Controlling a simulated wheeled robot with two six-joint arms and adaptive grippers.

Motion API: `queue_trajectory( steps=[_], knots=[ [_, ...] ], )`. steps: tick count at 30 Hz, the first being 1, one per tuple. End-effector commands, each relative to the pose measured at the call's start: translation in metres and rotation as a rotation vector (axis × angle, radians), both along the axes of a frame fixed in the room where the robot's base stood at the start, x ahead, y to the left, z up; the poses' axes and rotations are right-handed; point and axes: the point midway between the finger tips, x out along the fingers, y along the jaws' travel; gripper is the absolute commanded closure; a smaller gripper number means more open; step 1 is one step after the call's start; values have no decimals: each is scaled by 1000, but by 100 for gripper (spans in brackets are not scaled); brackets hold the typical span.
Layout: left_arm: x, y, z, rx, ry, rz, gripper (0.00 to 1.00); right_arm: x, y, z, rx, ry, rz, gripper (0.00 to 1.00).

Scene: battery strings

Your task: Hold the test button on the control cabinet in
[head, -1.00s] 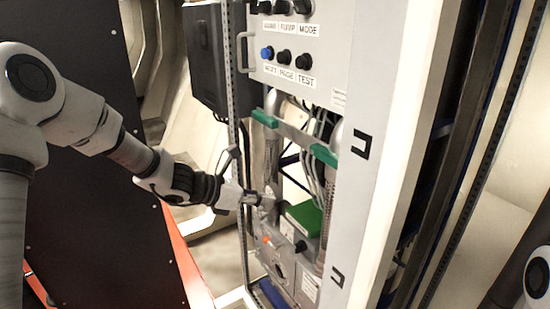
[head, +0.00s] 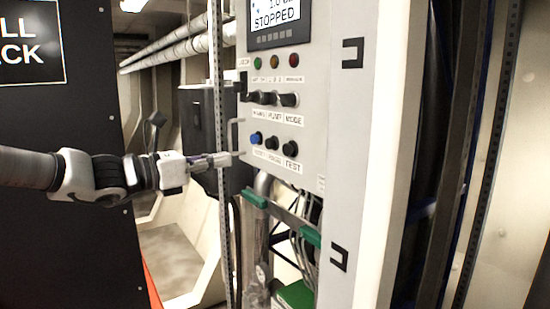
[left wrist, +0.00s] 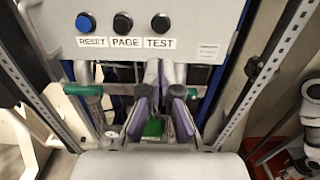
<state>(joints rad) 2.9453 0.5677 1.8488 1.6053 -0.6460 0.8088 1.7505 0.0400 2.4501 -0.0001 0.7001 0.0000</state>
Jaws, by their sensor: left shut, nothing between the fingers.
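The control cabinet (head: 315,110) stands in the middle of the head view. Its black test button (head: 290,148) is the right one in the lower row, above the TEST label. In the left wrist view the test button (left wrist: 160,23) shows at the top, beyond my fingertips. My left gripper (head: 228,159) is shut and empty, left of the panel and its buttons, around the height of the lower row. In the left wrist view its fingers (left wrist: 161,96) point toward the cabinet below the labels. I see no contact with the test button. My right gripper is out of view.
The blue reset button (head: 256,138) and black page button (head: 272,143) sit left of the test button. Dark selector knobs (head: 288,100) are above. A handle (head: 234,135) and perforated upright (head: 220,110) stand at the panel's left, close to my gripper. Pipes and green clamps lie below.

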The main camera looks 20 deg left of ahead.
Motion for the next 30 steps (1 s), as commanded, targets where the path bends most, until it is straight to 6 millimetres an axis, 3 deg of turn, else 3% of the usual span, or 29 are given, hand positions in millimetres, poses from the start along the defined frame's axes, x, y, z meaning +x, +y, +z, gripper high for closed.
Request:
queue_trajectory(
  steps=[1, 11, 16, 24, 30],
  knots=[
    [2, -1, -11, 4, -3, 1, 100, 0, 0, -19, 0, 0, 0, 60],
    [15, -16, -13, 7, -4, 0, 100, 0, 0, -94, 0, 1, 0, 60],
    [47, -40, 2, 5, 5, -1, 100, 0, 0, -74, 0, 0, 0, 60],
    [90, -74, 3, 4, 4, -2, 100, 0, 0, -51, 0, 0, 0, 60],
    [105, -85, 0, 3, 2, -2, 100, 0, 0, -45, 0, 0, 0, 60]
  ],
)
